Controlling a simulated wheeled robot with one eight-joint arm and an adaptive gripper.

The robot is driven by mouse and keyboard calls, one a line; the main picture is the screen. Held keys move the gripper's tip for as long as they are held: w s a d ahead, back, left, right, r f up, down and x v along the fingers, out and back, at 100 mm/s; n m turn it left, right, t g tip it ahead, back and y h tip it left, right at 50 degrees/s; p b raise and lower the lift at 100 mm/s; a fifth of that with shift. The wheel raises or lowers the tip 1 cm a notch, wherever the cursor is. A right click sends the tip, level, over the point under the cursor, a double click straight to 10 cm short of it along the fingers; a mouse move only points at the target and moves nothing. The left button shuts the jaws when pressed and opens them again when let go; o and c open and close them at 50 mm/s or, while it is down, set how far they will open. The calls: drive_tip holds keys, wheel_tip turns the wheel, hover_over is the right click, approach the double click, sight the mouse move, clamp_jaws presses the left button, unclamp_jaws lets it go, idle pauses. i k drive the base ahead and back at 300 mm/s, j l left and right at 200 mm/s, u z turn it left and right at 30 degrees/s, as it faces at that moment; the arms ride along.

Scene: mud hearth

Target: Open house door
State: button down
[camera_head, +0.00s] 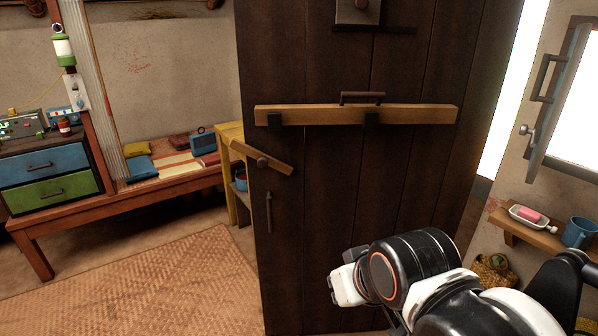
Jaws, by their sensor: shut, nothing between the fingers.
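The house door (340,190) is a dark brown plank door. It stands swung into the room, with a bright gap beyond its right edge. A light wooden bar (420,115) with a dark handle lies across it in two black brackets. A short wooden turn latch (275,163) sits tilted near the left edge. A slim dark pull handle (269,211) is below it. My gripper (345,287) is in front of the lower door, right of the pull handle. It is shut and empty; I cannot tell whether it touches the door.
A low red-brown bench (165,188) and a cabinet with blue and green drawers (50,165) stand at the left. A woven mat (140,285) covers open floor there. At the right, a wall shelf (535,237) holds a soap dish (520,217) and a blue mug (578,233).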

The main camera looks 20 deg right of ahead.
sight(356, 186)
drive_tip(key=i+j+z, duration=0.25)
drive_tip(key=z, duration=0.25)
drive_tip(key=i+j+z, duration=0.15)
drive_tip(key=j+z, duration=0.35)
drive_tip(key=i+j+z, duration=0.1)
drive_tip(key=j+z, duration=0.6)
drive_tip(key=j, duration=1.5)
drive_tip(key=j+z, duration=0.25)
drive_tip(key=j, duration=1.5)
